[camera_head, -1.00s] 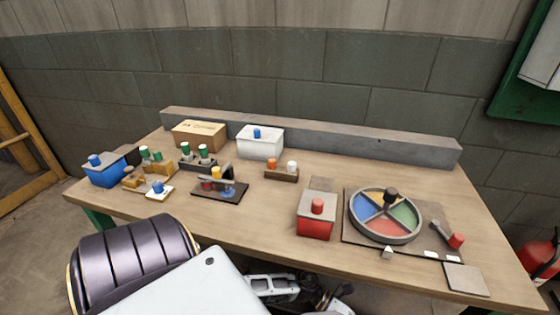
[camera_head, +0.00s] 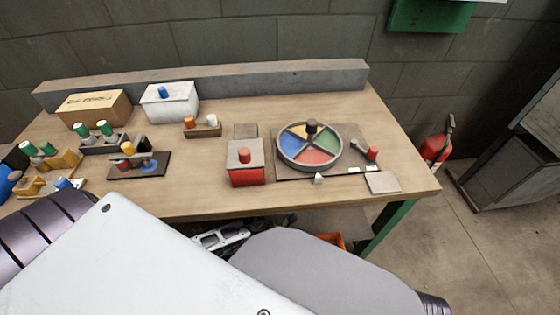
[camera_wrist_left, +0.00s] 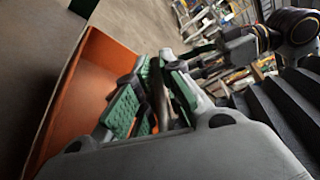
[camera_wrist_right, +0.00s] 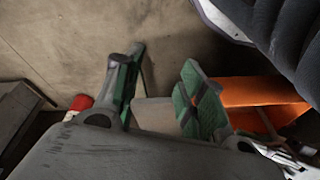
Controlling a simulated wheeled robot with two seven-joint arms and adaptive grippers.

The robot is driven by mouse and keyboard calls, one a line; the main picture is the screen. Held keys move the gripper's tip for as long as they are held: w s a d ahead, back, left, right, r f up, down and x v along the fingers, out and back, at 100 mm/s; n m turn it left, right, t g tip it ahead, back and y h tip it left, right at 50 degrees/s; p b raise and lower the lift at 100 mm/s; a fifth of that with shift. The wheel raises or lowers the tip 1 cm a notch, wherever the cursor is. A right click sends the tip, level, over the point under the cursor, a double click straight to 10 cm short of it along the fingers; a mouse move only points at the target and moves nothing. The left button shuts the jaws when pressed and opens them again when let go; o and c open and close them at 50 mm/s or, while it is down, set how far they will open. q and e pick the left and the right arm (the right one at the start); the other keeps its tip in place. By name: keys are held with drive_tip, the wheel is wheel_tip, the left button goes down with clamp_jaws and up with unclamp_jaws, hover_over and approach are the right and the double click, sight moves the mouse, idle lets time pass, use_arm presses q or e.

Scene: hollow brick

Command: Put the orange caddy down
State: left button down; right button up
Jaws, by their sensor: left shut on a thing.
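The orange caddy (camera_wrist_left: 75,105) is an open box in the left wrist view, close beside my left gripper. My left gripper (camera_wrist_left: 155,95), with green pads, is shut on a dark bar that looks like the caddy's handle. The caddy also shows in the right wrist view (camera_wrist_right: 255,92), and a sliver of it (camera_head: 331,239) shows below the table's front edge in the head view, mostly hidden by my arm. My right gripper (camera_wrist_right: 160,95) is open and empty, its right finger near the caddy. I cannot tell whether anything supports the caddy from below.
The wooden table (camera_head: 215,200) carries a red box (camera_head: 245,175), a colour-sector wheel (camera_head: 310,165), a white box (camera_head: 170,105) and other parts. Bare table shows at the front and right corner. A fire extinguisher (camera_head: 437,142) and dark cabinet stand right, with open floor (camera_head: 480,250) between.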

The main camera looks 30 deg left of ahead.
use_arm(q)
drive_tip(key=w+a+b, duration=0.8)
drive_tip(key=w+a, duration=0.2)
drive_tip(key=w, duration=0.5)
use_arm(e)
drive_tip(key=w+a+f+t+y, duration=0.1)
drive_tip(key=a+f+t+y, duration=0.1)
drive_tip(key=f, duration=0.6)
drive_tip(key=shift+w+a+m+t, duration=0.3)
drive_tip(key=shift+a+t, duration=0.2)
drive_tip(key=shift+a, duration=0.45)
